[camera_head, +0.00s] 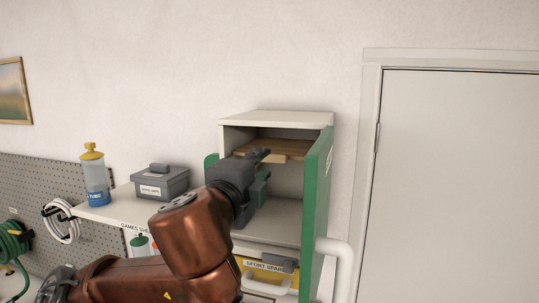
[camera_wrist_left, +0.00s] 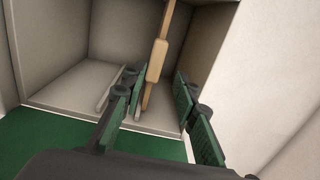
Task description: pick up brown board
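The brown board (camera_head: 285,147) lies flat in the upper part of the white cabinet with the green door. In the left wrist view the board (camera_wrist_left: 158,61) shows edge-on, with a thicker block at its near edge. My left gripper (camera_head: 262,165) reaches into the cabinet at the board's front left and hides part of it. In the left wrist view the left gripper (camera_wrist_left: 156,88) is open, with its green-padded fingers on either side of the board's edge. Gaps show between the pads and the board. My right gripper is in neither view.
The open green door (camera_head: 318,205) stands close to the right of my left gripper. A grey box (camera_head: 160,184) and a blue-labelled bottle (camera_head: 95,178) stand on the shelf to the left. A yellow case (camera_head: 262,265) sits below. A white pipe (camera_head: 342,265) stands at the right.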

